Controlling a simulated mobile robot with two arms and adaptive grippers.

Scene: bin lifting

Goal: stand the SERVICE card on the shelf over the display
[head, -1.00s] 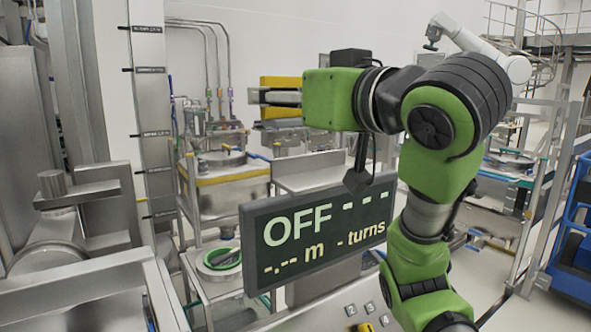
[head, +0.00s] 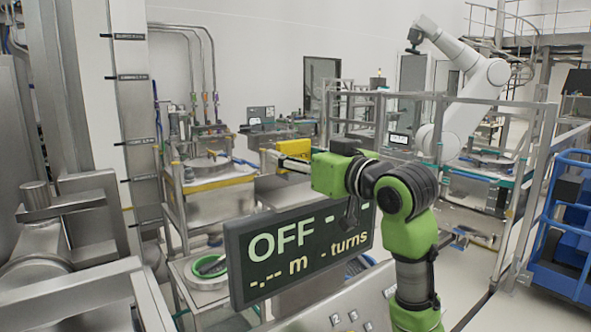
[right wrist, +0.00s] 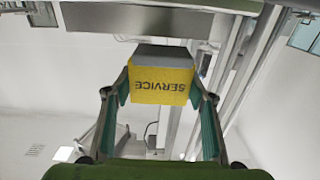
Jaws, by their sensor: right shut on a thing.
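The yellow SERVICE card (head: 293,148) is held between the fingers of my right gripper (head: 285,161), in the air above the display (head: 300,258). In the right wrist view the card (right wrist: 160,84) sits between the two finger tips of the gripper (right wrist: 160,92), its lettering upside down in that picture. A grey part shows along the card's upper edge there. The display is a dark panel that reads OFF and turns; my right arm covers its right top part. I cannot clearly make out the shelf over it. My left gripper is not in view.
A keypad panel (head: 350,310) slopes below the display. Metal carts with vessels (head: 205,170) stand behind on the left. A large steel fixture (head: 50,240) is at the left. A blue cart (head: 570,230) is at the right, with bare floor before it.

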